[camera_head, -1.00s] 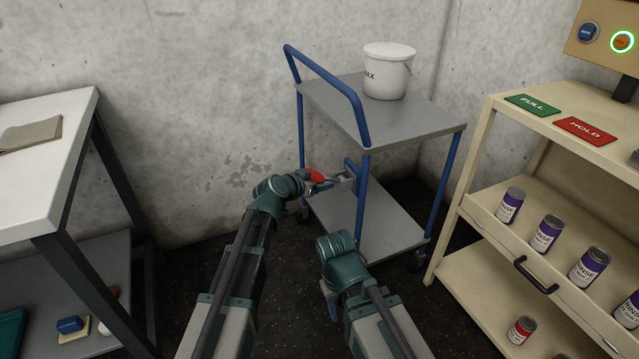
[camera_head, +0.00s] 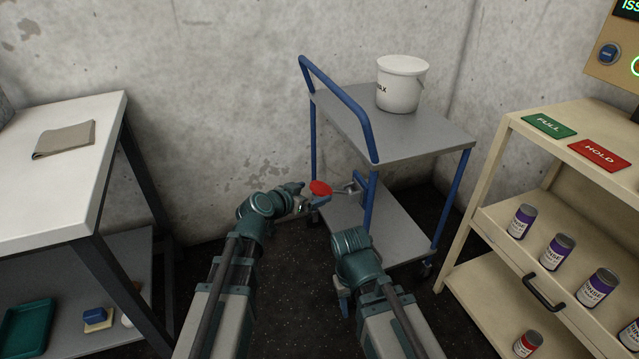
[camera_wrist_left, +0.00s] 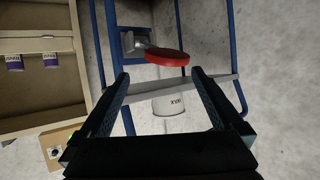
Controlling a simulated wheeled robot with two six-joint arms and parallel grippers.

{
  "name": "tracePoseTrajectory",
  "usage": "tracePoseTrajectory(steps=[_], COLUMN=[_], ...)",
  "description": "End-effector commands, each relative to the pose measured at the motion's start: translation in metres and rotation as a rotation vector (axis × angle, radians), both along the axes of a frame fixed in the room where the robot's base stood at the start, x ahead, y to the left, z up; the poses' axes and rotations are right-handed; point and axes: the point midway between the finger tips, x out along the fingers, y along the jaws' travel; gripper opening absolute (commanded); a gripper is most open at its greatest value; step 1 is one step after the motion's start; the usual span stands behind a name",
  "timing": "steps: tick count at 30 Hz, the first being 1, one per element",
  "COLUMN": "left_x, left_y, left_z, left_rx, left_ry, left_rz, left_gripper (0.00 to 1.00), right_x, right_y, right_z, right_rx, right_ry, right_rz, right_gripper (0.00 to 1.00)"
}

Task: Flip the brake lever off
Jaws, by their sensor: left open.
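The brake lever is a grey arm with a round red end (camera_head: 320,188), fixed to a blue bracket on the leg of the blue-framed cart (camera_head: 420,138). My left gripper (camera_head: 306,198) is open, close beside the red end on its left. In the left wrist view the red end (camera_wrist_left: 167,57) lies just beyond and between the open fingertips (camera_wrist_left: 158,75); I see no grip on it. My right arm's wrist shows in the head view right of the left one, pointing down; its gripper (camera_head: 343,302) is mostly hidden behind the arm.
A white bucket (camera_head: 400,84) stands on the cart's top shelf. A cream shelf unit (camera_head: 492,190) with several purple cans stands at the right. A white-topped table (camera_head: 70,190) with a folded cloth stands at the left. Dark floor lies between them.

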Motion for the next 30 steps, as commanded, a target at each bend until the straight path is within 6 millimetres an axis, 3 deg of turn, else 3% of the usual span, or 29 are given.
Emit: tracePoseTrajectory(steps=[6,23,26,30], left_x=[-0.014,-0.017,-0.032,-0.077], left_y=[0.008,0.007,0.007,0.018], left_z=[0.008,0.005,-0.012,-0.059], left_rx=[-0.002,0.001,0.012,0.064], left_ry=[0.001,0.017,0.114,0.410], left_rz=[-0.001,-0.006,-0.017,0.022], left_gripper=[1.00,1.00,1.00,1.00], right_x=[0.000,0.000,0.000,0.000], right_y=[0.000,0.000,0.000,0.000], right_z=[0.008,0.008,0.008,0.008], right_rx=[0.002,0.002,0.002,0.002], right_ry=[0.001,0.001,0.001,0.001], right_rz=[-0.001,0.000,0.000,0.000], right_gripper=[0.50,0.50,0.50,0.50])
